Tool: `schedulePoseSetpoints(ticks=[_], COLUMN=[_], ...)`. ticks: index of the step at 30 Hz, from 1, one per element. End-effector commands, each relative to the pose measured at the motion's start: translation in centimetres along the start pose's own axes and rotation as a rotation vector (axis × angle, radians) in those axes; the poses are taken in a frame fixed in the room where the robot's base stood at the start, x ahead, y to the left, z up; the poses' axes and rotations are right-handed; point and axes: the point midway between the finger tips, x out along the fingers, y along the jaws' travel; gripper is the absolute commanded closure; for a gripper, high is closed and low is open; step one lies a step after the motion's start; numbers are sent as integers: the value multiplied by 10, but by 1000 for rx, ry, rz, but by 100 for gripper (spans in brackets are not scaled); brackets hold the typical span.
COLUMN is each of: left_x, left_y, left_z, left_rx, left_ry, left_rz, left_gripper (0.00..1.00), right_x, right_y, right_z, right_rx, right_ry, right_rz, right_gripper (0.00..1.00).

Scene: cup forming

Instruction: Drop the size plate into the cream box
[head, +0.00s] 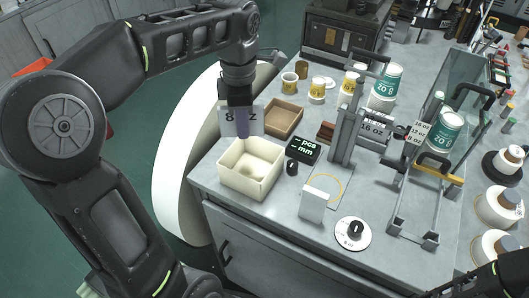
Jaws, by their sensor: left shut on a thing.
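The cream box (237,184) stands open at the left front of the bench, with its inside visible. My left gripper (241,128) points down just above the box's far side. It is shut on the size plate (228,121), a pale grey plate with "8" and "Z" showing. The gripper fingers cover the middle of the plate. The plate hangs upright near the box's back rim; whether it touches the rim I cannot tell. My right arm shows only as a dark part at the bottom right corner; its gripper is not visible.
A brown tray (283,116) lies behind the cream box. A small black display (305,148) and a black knob (291,168) stand to its right. A white block (312,204) and a round dial (352,234) are near the front edge. A metal stand (343,137) rises mid-bench.

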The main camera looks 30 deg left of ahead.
Motion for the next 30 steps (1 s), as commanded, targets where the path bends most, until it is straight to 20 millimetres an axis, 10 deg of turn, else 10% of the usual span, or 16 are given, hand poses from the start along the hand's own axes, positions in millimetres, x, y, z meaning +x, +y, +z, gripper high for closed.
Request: schedulePoseSetpoints(ticks=[14, 30], left_x=[3, 54], left_y=[0, 0], left_z=[0, 0], left_rx=[0, 0], left_ry=[1, 1], left_rz=[-1, -1], left_gripper=[100, 100], right_x=[0, 0], right_y=[0, 0], right_z=[1, 0], right_rx=[0, 0], right_ry=[-1, -1], right_rz=[0, 0], right_gripper=[64, 64])
